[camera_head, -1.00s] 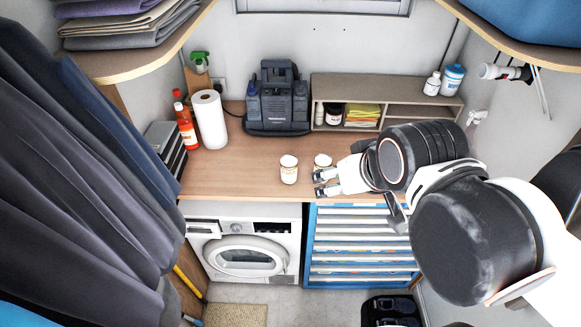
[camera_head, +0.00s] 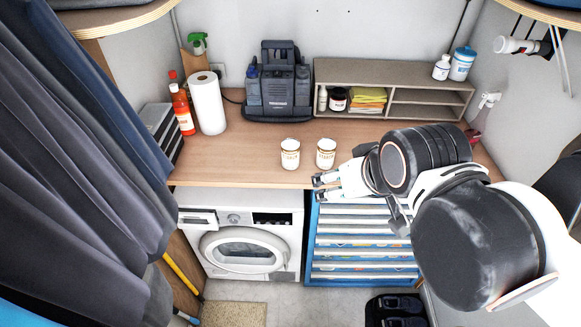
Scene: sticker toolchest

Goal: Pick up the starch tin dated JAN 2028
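Two similar white tins with gold-brown labels stand upright side by side on the wooden counter. The left tin (camera_head: 290,154) and the right tin (camera_head: 326,154) are a small gap apart. Their print is too small to read, so I cannot tell which is dated JAN 2028. My gripper (camera_head: 317,188) is at the counter's front edge, just below the right tin in the picture and apart from both tins. Its two fingers point left with a gap between them and nothing held.
A paper roll (camera_head: 208,103), red bottles (camera_head: 181,108) and a dark machine (camera_head: 279,85) stand behind and left. A shelf unit (camera_head: 397,75) stands at the back right. A washer (camera_head: 243,245) and blue drawer chest (camera_head: 313,240) are below. The counter left of the tins is clear.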

